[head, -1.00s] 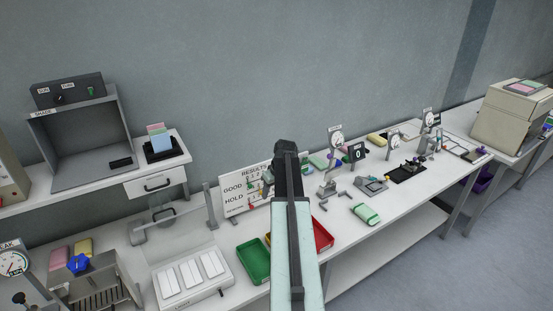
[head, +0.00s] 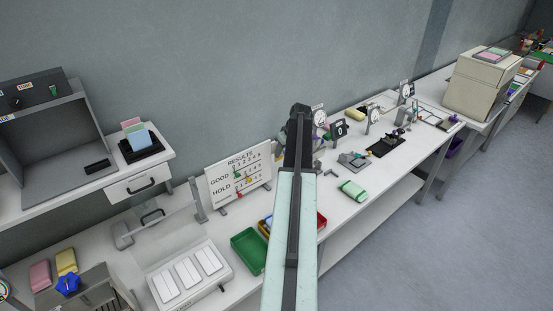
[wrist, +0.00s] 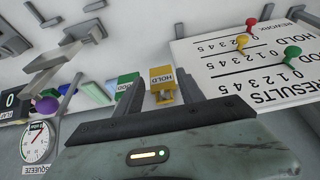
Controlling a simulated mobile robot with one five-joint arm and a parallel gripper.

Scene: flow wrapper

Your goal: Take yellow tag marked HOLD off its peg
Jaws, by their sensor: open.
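The yellow tag marked HOLD (wrist: 162,77) shows upside down in the wrist view, between the two dark fingers of my gripper (wrist: 163,88). The fingers are open, one to each side of the tag in the picture, and I see no contact. A yellow lower part of the tag or its holder shows just above the gripper body. I cannot make out its peg. A green tag (wrist: 126,80) hangs just left of the left finger. In the head view my arm covers the place of the tags, and the fingers are hidden.
The RESULTS board (head: 250,187) with coloured pegs stands left of my arm; it also shows at right in the wrist view (wrist: 250,65). A green tray (head: 248,250) lies before it. A squeeze gauge (wrist: 35,143) is at lower left in the wrist view.

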